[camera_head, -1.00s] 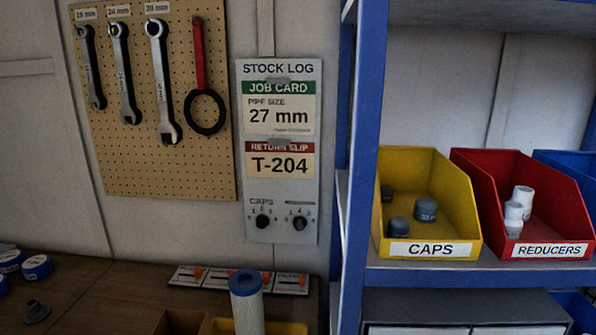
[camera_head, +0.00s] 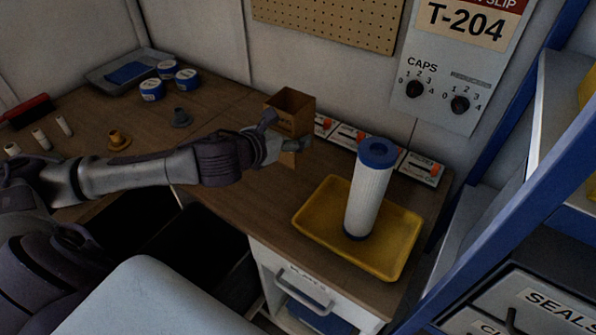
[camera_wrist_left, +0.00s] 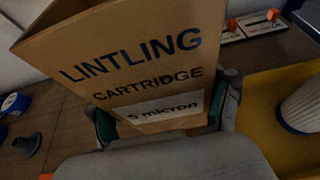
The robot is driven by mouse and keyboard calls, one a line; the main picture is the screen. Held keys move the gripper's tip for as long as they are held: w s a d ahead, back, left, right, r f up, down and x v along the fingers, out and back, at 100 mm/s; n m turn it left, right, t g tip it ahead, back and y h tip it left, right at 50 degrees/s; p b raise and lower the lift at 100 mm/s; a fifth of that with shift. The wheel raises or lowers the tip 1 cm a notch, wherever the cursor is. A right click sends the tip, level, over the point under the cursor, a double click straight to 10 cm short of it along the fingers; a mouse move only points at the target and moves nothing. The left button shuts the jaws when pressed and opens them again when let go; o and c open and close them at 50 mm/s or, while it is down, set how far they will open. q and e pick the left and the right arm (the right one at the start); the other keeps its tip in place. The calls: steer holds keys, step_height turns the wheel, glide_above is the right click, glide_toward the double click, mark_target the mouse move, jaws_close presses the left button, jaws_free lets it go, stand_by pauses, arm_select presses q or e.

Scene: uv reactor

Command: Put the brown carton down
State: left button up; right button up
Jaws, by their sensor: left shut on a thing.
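The brown carton (camera_head: 291,102) stands upright and open-topped near the back of the wooden bench in the head view. In the left wrist view the carton (camera_wrist_left: 140,62) shows the print "LINTLING CARTRIDGE 5 micron". My left gripper (camera_head: 286,133) is shut on the carton, with one finger on each side of its lower part. My right gripper is not in view.
A yellow tray (camera_head: 311,240) with a white, blue-capped cartridge (camera_head: 368,190) stands right of the carton. Cards with orange parts (camera_head: 420,168) lie along the wall. Blue-labelled rolls (camera_head: 152,90) and a grey tray (camera_head: 112,80) are at the left. Bare bench lies in front of the carton.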

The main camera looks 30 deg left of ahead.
arm_select(q)
steer(key=shift+a+f, duration=0.25)
steer(key=shift+f, duration=0.1)
step_height(320, 180, down, 4)
steer(key=shift+s+f, duration=0.1)
steer(key=shift+f, duration=0.35)
step_height(320, 180, down, 3)
steer(key=shift+f, duration=0.5)
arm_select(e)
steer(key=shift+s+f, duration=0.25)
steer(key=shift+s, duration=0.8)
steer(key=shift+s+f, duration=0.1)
arm_select(q)
steer(key=o, duration=0.8)
steer(key=shift+f, duration=0.1)
steer(key=o, duration=0.3)
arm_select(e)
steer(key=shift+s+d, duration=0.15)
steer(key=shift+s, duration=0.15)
